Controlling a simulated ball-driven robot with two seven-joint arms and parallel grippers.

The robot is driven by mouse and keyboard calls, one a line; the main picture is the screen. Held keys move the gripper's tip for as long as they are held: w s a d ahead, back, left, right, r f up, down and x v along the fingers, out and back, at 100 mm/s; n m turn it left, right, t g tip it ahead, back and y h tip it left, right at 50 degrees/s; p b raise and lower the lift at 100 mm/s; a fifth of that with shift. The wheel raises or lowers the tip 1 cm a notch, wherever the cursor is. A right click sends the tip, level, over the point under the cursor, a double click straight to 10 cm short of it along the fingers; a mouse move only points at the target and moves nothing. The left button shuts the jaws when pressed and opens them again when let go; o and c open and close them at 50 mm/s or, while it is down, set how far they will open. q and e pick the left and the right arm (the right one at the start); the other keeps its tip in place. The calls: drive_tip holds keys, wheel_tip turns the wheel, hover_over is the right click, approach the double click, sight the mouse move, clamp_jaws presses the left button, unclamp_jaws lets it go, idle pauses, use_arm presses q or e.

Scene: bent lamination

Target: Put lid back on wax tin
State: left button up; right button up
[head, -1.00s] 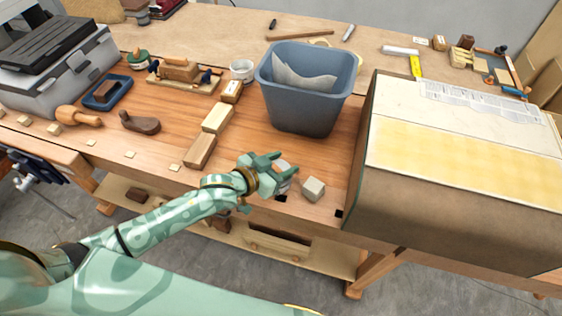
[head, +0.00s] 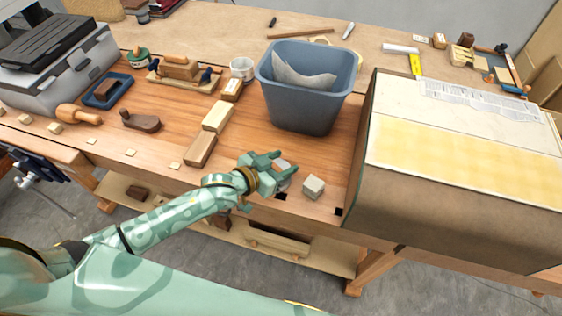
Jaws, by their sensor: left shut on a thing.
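My left gripper (head: 277,165) is low over the front edge of the workbench, shut on a small pale grey thing (head: 287,170). The fingers hide much of it, so I cannot tell whether it is the lid or the tin. A small green round tin (head: 138,59) stands at the back left, beside the grey toolbox; it may be the wax tin, but it is too small to tell whether it is open. My right gripper is not in view.
A pale block (head: 313,187) sits just right of my left gripper. A blue-grey bin (head: 305,95) stands behind it, and a large box (head: 440,195) fills the right side. Wooden blocks (head: 200,149) lie to the left. A white pot (head: 242,69) stands farther back.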

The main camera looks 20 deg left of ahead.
use_arm(q)
drive_tip(key=shift+f, duration=0.45)
idle(0.3)
drive_tip(key=o, duration=1)
wheel_tip(320, 180, up, 7)
drive_tip(key=p, duration=0.7)
drive_tip(key=shift+r+p, duration=0.1)
drive_tip(key=shift+p, duration=0.2)
